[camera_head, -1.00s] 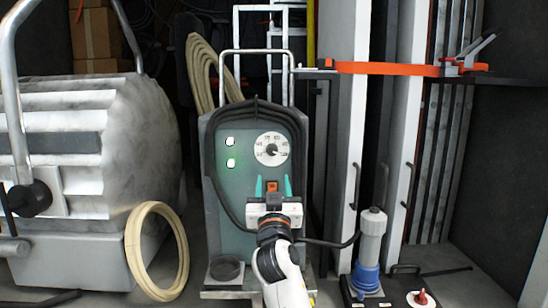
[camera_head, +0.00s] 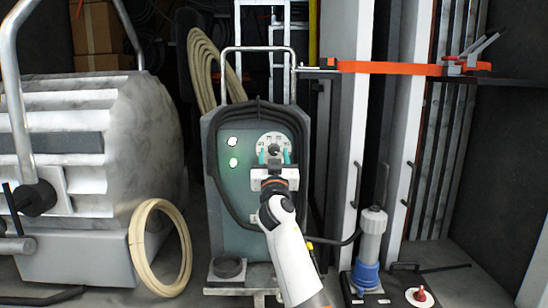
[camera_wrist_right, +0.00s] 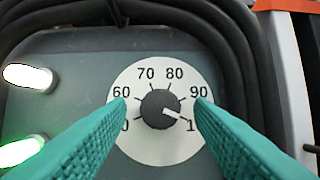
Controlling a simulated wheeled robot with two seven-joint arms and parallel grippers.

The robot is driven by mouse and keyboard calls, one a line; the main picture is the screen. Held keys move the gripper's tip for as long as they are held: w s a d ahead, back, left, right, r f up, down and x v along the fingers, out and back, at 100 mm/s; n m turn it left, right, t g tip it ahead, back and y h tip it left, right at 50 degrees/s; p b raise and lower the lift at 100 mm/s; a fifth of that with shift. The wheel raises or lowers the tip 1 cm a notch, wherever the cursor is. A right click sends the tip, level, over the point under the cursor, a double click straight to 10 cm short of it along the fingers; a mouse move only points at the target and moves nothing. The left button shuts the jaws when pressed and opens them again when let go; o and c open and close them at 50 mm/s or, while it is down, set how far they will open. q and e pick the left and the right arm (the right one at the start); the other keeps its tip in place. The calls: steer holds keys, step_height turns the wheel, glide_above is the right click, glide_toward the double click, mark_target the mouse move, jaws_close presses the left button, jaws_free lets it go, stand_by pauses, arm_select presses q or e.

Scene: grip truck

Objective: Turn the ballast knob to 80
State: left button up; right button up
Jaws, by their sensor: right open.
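The ballast knob (camera_wrist_right: 167,108) is a small dark round knob with a white pointer, on a white dial (camera_wrist_right: 143,76) marked 60, 70, 80, 90 and partly hidden numbers. The dial also shows in the head view (camera_head: 272,138) on the upper front of the grey-green ballast box (camera_head: 232,190). My right gripper (camera_head: 273,156) is open; its teal fingers (camera_wrist_right: 160,112) stand on either side of the knob, apart from it. My left gripper is not in view.
Two lit lamps (camera_head: 233,152) sit left of the dial. A black cable (camera_head: 212,170) frames the panel. A large grey lamp housing (camera_head: 90,150) and a cream hose coil (camera_head: 133,247) stand left. A grey-blue connector (camera_head: 370,240) stands right.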

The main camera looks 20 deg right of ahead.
steer(key=c, duration=1)
steer(key=shift+r+n+y+p, duration=0.15)
steer(key=shift+n+y+p, duration=0.45)
steer(key=shift+n+p, duration=0.4)
steer(key=n+y+p, duration=0.1)
steer(key=n+p, duration=0.2)
steer(key=n+y+p, duration=0.2)
steer(key=n+p, duration=0.1)
steer(key=d+n+y+p, duration=0.1)
steer(key=n+p, duration=0.2)
steer(key=shift+s+r+n+y, duration=0.1)
steer(key=shift+r+n+y, duration=0.2)
steer(key=shift+n, duration=0.1)
steer(key=shift+n+g+p, duration=0.3)
steer(key=shift+n+p, duration=0.3)
steer(key=n+y+p, duration=0.1)
steer(key=n, duration=0.2)
steer(key=shift+f+g+y, duration=0.1)
steer(key=shift+g+y, duration=0.3)
steer(key=n+g, duration=0.1)
steer(key=n, duration=0.2)
steer(key=n+g, duration=0.1)
steer(key=n, duration=0.2)
steer(key=shift+n, duration=0.3)
